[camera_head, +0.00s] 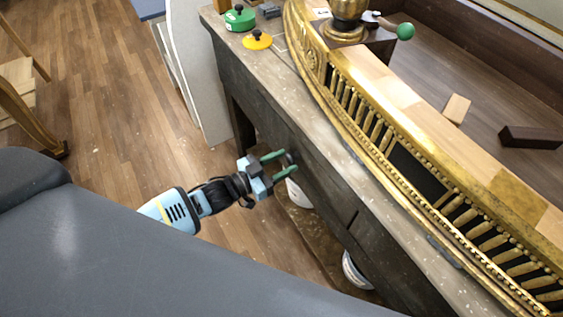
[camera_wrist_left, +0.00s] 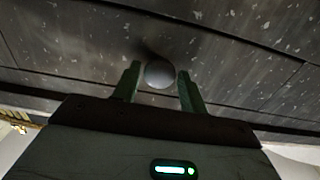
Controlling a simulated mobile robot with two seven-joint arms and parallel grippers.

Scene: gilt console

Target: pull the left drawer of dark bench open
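The dark bench (camera_head: 238,76) runs diagonally through the head view, with its drawer fronts facing my left arm. The left drawer front (camera_head: 262,112) looks closed, flush with the bench face. A round knob (camera_head: 288,158) sits on it, and it shows as a grey ball in the left wrist view (camera_wrist_left: 159,74). My left gripper (camera_head: 281,162) is at the drawer front, with its two green fingers on either side of the knob. In the left wrist view gaps show between the fingers (camera_wrist_left: 158,88) and the knob. My right gripper is not in view.
A gilt console (camera_head: 385,140) stands on the bench top. Green (camera_head: 239,17) and yellow (camera_head: 257,40) knobbed discs lie at the bench's far end. White rounded objects (camera_head: 298,193) are under the bench. Wooden floor (camera_head: 105,120) is open to the left.

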